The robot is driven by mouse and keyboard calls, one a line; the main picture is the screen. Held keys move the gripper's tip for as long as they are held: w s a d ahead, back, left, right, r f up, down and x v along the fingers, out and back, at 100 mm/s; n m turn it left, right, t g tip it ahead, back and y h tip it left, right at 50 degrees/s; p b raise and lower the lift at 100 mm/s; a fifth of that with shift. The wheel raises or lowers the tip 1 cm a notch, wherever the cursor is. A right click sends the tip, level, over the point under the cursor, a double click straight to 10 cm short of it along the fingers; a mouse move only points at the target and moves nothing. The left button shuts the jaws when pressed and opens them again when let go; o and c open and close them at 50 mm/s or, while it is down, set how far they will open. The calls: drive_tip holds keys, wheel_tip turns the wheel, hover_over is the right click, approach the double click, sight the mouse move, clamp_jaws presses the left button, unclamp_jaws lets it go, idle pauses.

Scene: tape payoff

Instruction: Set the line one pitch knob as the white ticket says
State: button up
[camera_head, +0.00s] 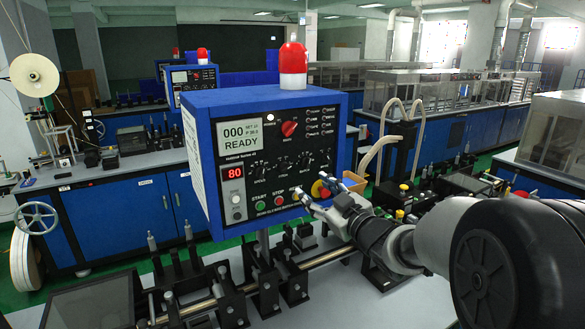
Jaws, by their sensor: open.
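A blue control box (276,98) with a black front panel stands close, in the middle of the view. Its display (240,135) reads READY with 000, and a red readout (235,172) shows 80. A row of small black knobs (282,164) runs below the display; their labels and pointers are too small to read surely, so I cannot tell which is pitch. A larger red knob (289,128) sits above them. A white sheet (193,150) is on the box's left side; its writing is unreadable. My gripper (313,192) is open and empty, near the panel's lower right corner.
START (260,206) and STOP (278,200) buttons line the panel's bottom edge, close to my gripper. A red beacon (293,66) tops the box. A similar box (192,78) stands behind left. Rails and black brackets (228,295) lie below.

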sight(286, 169)
drive_tip(key=x, duration=1.5)
drive_tip(key=shift+f, duration=0.15)
drive_tip(key=c, duration=1.1)
drive_tip(key=shift+o, duration=0.2)
drive_tip(key=shift+n+b, duration=0.3)
drive_tip(key=shift+b, duration=0.2)
drive_tip(key=n+b, duration=0.3)
drive_tip(key=shift+f+n, duration=0.15)
drive_tip(key=shift+n, duration=0.15)
drive_tip(key=shift+n+b, duration=1.45)
drive_tip(key=shift+n, duration=0.75)
